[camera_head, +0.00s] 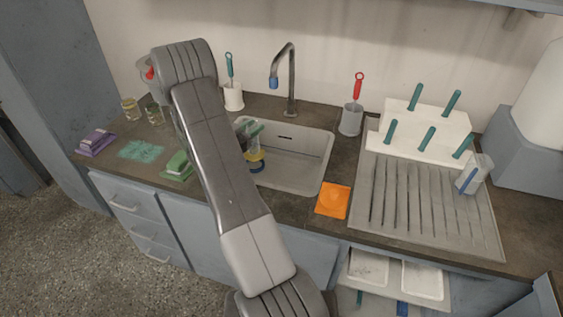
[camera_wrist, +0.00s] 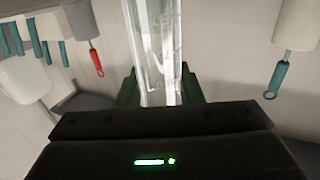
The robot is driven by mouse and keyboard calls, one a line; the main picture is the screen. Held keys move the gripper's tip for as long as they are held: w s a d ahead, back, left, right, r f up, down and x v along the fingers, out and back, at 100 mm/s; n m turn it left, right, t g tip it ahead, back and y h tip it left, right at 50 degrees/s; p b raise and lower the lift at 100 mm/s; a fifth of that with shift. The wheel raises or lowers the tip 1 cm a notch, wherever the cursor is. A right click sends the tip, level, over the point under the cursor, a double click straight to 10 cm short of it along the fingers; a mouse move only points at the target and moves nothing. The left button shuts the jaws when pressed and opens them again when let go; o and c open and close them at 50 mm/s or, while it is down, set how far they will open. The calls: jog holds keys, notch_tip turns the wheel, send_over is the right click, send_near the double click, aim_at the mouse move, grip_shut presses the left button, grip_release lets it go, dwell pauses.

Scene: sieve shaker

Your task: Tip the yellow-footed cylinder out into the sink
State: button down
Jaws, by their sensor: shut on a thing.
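The yellow-footed cylinder is a clear, marked tube. In the wrist view the clear tube (camera_wrist: 158,45) stands between the dark green fingers of my gripper (camera_wrist: 158,90), which is shut on it. My arm hides part of the cylinder and the sink's left side. I cannot tell whether the cylinder holds liquid.
A tap (camera_head: 290,80) rises behind the sink. A white holder with a teal brush (camera_head: 232,92) and a grey holder with a red brush (camera_head: 351,118) stand behind it. An orange cloth (camera_head: 333,200) lies at front right. A peg rack (camera_head: 420,130) and draining board (camera_head: 400,205) are right.

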jog(key=f+m+b, duration=0.1)
jog(key=s+d+f+m+b, duration=0.1)
jog(key=b, duration=0.1)
jog(key=shift+d+f+b, duration=0.15)
jog(key=shift+f+b, duration=0.15)
jog(key=shift+f, duration=0.1)
jog(key=shift+s+d+r+m, duration=0.15)
jog(key=shift+r+m, duration=0.1)
jog(key=shift+m, duration=0.15)
jog(key=shift+s+d+r+m+b, duration=0.15)
jog(key=shift+s+d+m+b, duration=0.15)
jog(key=shift+d+m+b, duration=0.25)
jog(key=d+m+b, duration=0.1)
jog(key=m, duration=0.1)
jog(key=s+m+b, duration=0.1)
jog(key=b, duration=0.1)
jog(key=d+f+m+y+b, duration=0.1)
jog(key=m+b, duration=0.1)
jog(key=shift+s+d+m+g, duration=0.3)
jog(key=shift+s+m, duration=0.05)
jog(key=shift+s, duration=0.05)
jog(key=shift+f+m+y+b, duration=0.4)
jog(key=shift+f+m+b, duration=0.55)
jog(key=shift+b, duration=1.05)
